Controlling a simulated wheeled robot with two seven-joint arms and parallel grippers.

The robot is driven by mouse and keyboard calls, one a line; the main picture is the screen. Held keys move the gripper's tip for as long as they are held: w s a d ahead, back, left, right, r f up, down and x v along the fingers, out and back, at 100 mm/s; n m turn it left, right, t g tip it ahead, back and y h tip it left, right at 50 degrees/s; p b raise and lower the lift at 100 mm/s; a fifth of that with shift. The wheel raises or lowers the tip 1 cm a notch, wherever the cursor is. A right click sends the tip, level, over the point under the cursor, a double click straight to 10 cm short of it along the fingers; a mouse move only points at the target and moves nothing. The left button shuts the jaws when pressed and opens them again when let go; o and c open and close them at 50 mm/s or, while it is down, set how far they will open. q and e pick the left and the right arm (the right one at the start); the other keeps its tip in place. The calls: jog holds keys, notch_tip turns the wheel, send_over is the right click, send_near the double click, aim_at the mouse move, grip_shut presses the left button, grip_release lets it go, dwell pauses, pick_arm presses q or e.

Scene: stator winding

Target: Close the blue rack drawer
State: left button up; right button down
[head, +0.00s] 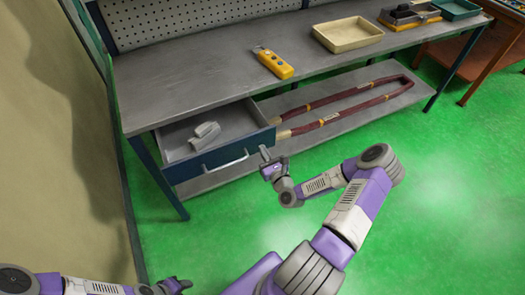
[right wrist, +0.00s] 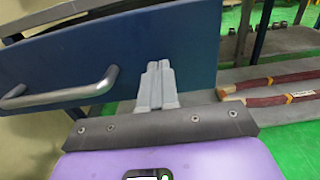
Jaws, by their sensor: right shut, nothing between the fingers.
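The blue rack drawer (head: 190,168) is pulled out from under the left part of the workbench, with grey metal pieces (head: 204,135) inside. Its silver handle (head: 232,162) is on the front. My right gripper (head: 265,154) is shut and empty at the right end of the drawer front. In the right wrist view its closed fingertips (right wrist: 158,67) point at the blue front panel (right wrist: 110,50), right of the handle (right wrist: 60,95). I cannot tell whether they touch it. My left gripper (head: 178,285) is low at the bottom left, far from the drawer; its jaws are unclear.
The grey workbench (head: 190,75) carries a yellow device (head: 273,63) and a cream tray (head: 347,36). Dark red winding bundles (head: 345,104) lie on the lower shelf right of the drawer. A beige wall (head: 50,130) stands at left. The green floor in front is clear.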

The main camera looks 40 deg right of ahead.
pick_arm(q)
jog(key=shift+f, duration=0.1)
pick_arm(e)
jog(key=shift+w+d, duration=0.15)
jog(key=shift+w, duration=0.5)
